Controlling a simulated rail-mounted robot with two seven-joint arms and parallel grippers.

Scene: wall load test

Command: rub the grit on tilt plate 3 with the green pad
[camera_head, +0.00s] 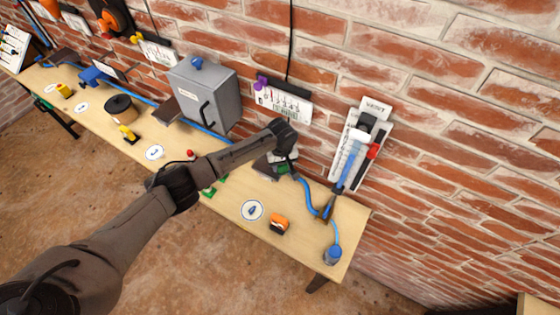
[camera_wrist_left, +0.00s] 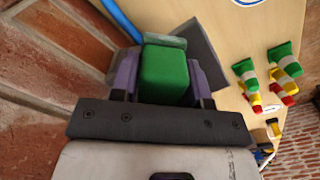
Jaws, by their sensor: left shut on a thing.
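My left gripper (camera_head: 284,162) is over the bench close to the wall, right of the grey cabinet. In the left wrist view its purple fingers (camera_wrist_left: 165,80) are shut on the green pad (camera_wrist_left: 165,72). The pad also shows small under the gripper in the head view (camera_head: 283,170). A dark grey plate (camera_wrist_left: 203,48) lies just beyond the pad, and its edge shows in the head view (camera_head: 263,170). I cannot tell whether the pad touches it. No number shows on this plate, and any grit is hidden or too small to see. My right gripper is out of view.
A blue hose (camera_head: 307,196) runs along the bench. Green, yellow and red pieces (camera_wrist_left: 284,62) lie beside the plate. An orange block (camera_head: 279,222) sits near disc 4 (camera_head: 252,210).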

